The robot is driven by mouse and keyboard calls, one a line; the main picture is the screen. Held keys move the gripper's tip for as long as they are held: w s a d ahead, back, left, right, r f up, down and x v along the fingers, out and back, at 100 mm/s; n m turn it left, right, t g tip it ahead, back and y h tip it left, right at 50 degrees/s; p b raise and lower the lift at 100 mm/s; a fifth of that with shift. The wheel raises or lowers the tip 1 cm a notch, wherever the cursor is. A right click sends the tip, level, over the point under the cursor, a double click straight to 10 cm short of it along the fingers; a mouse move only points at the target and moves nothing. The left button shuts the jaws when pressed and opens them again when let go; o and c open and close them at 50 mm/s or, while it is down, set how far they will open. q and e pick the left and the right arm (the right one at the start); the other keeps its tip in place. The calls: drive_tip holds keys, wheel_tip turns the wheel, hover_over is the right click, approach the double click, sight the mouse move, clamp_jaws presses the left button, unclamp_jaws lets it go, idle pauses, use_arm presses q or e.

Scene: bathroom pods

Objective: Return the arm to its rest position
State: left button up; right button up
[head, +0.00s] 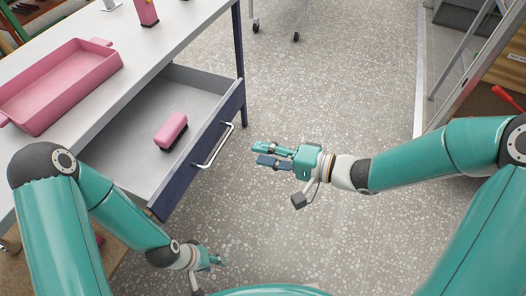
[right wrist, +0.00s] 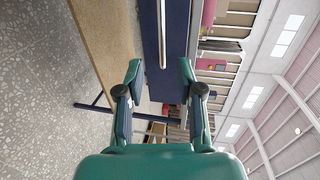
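My right gripper (head: 258,154) hangs above the speckled floor, just right of the drawer handle, with nothing in it. The right wrist view shows its two fingers (right wrist: 160,72) spread apart with a clear gap. My left gripper (head: 218,261) is low at the bottom of the head view, below the drawer. It is small and seen edge-on, so its finger opening is unclear. The open drawer (head: 113,155) has a dark blue front with a pale handle (head: 213,147). A pink brush (head: 172,131) with dark bristles lies inside it.
A grey workbench (head: 150,60) at the left bears a pink tray (head: 60,85) and a pink block (head: 146,12). A ladder-like metal frame (head: 470,70) and a brown board with a red-handled tool (head: 507,98) are at the right. The middle floor (head: 340,80) is clear.

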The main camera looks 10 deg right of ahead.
drive_tip(key=s+d+f+m+g+h, duration=0.1)
drive_tip(key=s+f+m+h, duration=0.15)
drive_tip(key=f, duration=0.75)
drive_tip(key=s+d+f+m+h, duration=0.1)
drive_tip(key=f+m+h, duration=0.15)
drive_tip(key=f, duration=0.75)
drive_tip(key=s+d+f+n+g+h, duration=0.55)
drive_tip(key=s+f+n, duration=0.4)
drive_tip(key=s, duration=0.25)
wheel_tip(320, 180, up, 14)
drive_tip(key=p, duration=1.5)
drive_tip(key=shift+r+m+y, duration=0.15)
drive_tip(key=shift+m+y, duration=0.2)
drive_tip(key=shift+y, duration=0.1)
drive_tip(key=shift+g, duration=0.25)
